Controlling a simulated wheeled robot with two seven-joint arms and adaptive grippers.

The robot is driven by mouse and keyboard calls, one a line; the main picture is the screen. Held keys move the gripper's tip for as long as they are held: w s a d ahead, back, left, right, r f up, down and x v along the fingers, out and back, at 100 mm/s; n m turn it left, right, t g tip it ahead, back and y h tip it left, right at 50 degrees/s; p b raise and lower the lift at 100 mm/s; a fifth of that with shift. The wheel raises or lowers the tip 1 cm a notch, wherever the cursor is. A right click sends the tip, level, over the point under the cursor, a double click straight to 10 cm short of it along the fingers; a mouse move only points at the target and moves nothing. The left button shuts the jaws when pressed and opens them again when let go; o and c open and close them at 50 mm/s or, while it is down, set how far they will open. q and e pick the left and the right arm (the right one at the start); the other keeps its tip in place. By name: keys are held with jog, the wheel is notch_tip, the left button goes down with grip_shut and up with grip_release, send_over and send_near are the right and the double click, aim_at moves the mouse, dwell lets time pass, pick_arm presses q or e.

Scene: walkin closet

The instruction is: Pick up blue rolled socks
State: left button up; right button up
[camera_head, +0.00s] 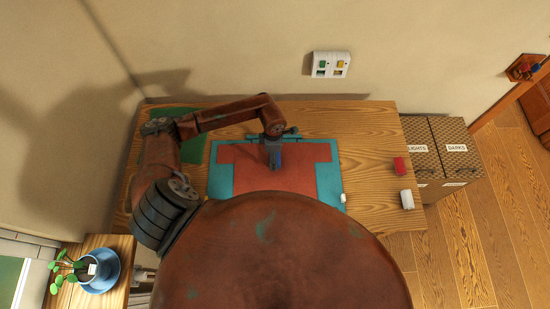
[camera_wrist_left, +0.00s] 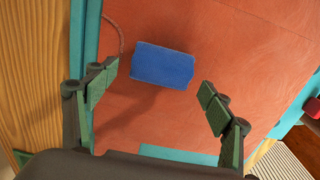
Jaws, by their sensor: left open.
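The blue rolled socks (camera_wrist_left: 163,65) show as a short blue roll over a flat red shirt (camera_wrist_left: 195,30) in the wrist view. In the head view a blue patch of them (camera_head: 275,156) shows at my left gripper (camera_head: 274,148), partly hidden by it. My left gripper is open; in the wrist view its two green-padded fingers (camera_wrist_left: 158,79) stand apart on either side of the socks, with gaps between. I cannot tell how far above the shirt the fingers are. My right gripper is not in view.
The shirt lies on a teal board (camera_head: 328,185) on a wooden table (camera_head: 375,130). A red item (camera_head: 401,165), a white item (camera_head: 407,200) and a small white piece (camera_head: 343,198) are at the right. Lights and darks hampers (camera_head: 455,148) stand beyond. A potted plant (camera_head: 100,270) is lower left.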

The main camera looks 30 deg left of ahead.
pick_arm(q)
jog(key=shift+f, duration=1.1)
jog(key=c, duration=1)
jog(key=shift+r, duration=0.15)
jog(key=shift+c, duration=0.2)
